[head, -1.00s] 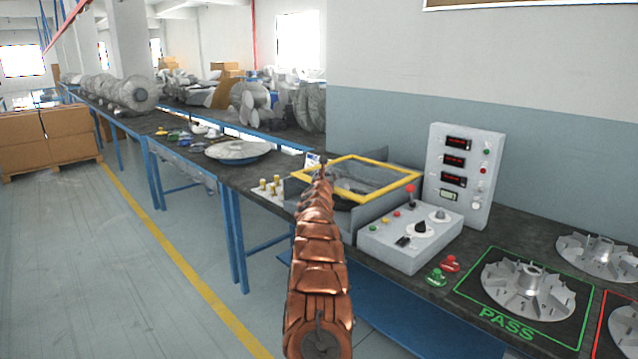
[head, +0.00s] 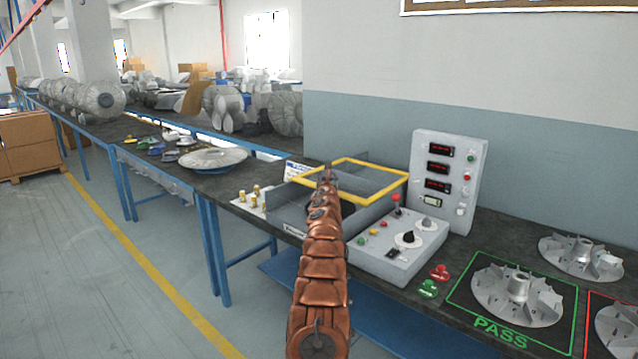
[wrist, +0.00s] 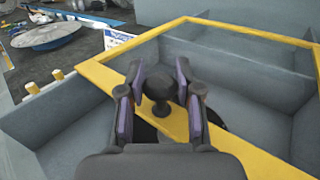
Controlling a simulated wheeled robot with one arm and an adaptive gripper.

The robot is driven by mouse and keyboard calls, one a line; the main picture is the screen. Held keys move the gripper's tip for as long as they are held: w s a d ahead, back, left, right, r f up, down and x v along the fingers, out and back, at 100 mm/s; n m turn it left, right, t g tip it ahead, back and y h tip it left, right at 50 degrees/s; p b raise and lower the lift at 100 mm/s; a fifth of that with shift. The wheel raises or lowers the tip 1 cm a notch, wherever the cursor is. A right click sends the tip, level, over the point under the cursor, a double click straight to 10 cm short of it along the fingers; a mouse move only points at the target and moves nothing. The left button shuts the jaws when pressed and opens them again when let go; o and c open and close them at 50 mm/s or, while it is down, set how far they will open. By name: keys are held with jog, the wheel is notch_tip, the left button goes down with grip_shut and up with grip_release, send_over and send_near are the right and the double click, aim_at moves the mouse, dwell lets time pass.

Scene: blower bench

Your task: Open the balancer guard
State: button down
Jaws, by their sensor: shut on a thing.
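The balancer guard is a clear panel in a yellow frame (head: 385,194), over the grey balancer box (head: 290,213). In the wrist view, the yellow frame (wrist: 105,77) crosses the picture, with a dark round knob (wrist: 158,87) on its near edge. My gripper (wrist: 160,95) is shut on this knob, fingers on both sides. The near edge of the frame appears raised above the box, whose grey inner walls (wrist: 65,112) show beside and below it. In the head view, my arm hides the knob and part of the near edge.
A control box (head: 395,250) with knobs and a red-tipped lever stands right of the balancer, before an upright display panel (head: 443,180). Brass weights (head: 256,192) lie to its left, near a grey disc (head: 212,159). Finned impellers (head: 517,293) stand on the right.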

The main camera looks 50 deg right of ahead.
jog(key=shift+w+d, duration=0.1)
jog(key=shift+d, duration=0.15)
jog(key=c, duration=0.7)
grip_release()
jog(key=shift+c, duration=0.2)
jog(key=shift+a, duration=0.2)
jog(key=shift+s+a, duration=0.15)
jog(key=shift+s, duration=0.1)
jog(key=v, duration=0.6)
jog(key=shift+s+a, duration=0.15)
jog(key=shift+s, duration=0.15)
dwell(0.4)
